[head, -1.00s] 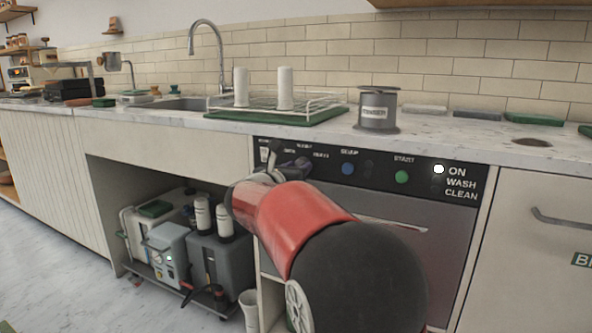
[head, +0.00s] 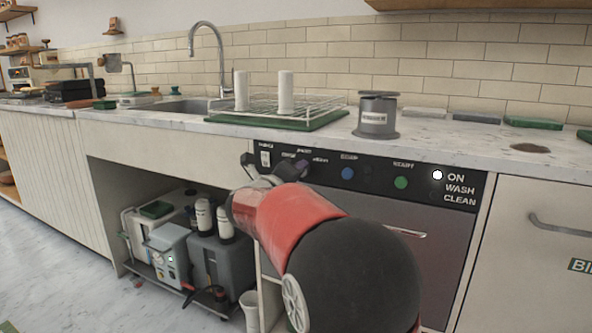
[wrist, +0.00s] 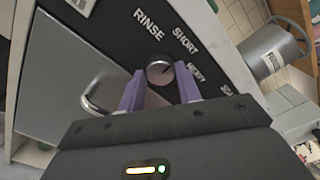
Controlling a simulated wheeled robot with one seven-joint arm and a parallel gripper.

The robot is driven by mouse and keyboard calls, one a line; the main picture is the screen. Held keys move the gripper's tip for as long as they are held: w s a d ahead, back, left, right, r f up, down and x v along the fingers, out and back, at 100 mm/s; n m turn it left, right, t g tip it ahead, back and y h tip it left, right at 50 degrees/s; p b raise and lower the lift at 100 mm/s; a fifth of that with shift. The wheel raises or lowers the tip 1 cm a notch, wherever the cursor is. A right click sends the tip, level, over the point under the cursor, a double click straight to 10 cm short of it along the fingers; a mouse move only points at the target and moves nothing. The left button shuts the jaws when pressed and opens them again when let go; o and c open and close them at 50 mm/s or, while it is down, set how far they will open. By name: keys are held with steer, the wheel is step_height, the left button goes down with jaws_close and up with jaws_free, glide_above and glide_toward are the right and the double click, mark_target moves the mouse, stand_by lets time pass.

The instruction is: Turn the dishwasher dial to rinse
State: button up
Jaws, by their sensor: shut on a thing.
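The dishwasher dial (wrist: 160,72) is a round dark knob on the black control panel (head: 326,167). In the wrist view it sits between the two purple fingers of my gripper (wrist: 159,77), which is shut on it. The words RINSE (wrist: 149,23), SHORT (wrist: 185,39) and HEAVY (wrist: 195,72) are printed around the dial, with a partly cut-off label further right. I cannot clearly tell which word the dial points to. In the head view my gripper and wrist hide the dial.
The panel also has a blue button (head: 347,173), a green button (head: 401,182) and a lit white lamp (head: 437,175) beside ON. A dishwasher door handle (wrist: 92,100) juts out below the panel. A grey metal canister (head: 376,117) and a dish rack (head: 280,108) stand on the counter above.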

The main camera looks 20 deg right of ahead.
steer(key=n+p, duration=0.3)
steer(key=n, duration=0.3)
steer(key=shift+r+n, duration=0.1)
steer(key=shift+n, duration=0.2)
steer(key=n+p, duration=0.3)
steer(key=shift+n, duration=0.4)
steer(key=shift+f+n+p, duration=0.2)
steer(key=shift+n+p, duration=0.2)
steer(key=shift+n, duration=0.3)
steer(key=o, duration=1)
steer(key=v, duration=0.7)
steer(key=shift+s+a+b, duration=0.25)
steer(key=shift+a+b, duration=0.1)
steer(key=shift+b, duration=0.05)
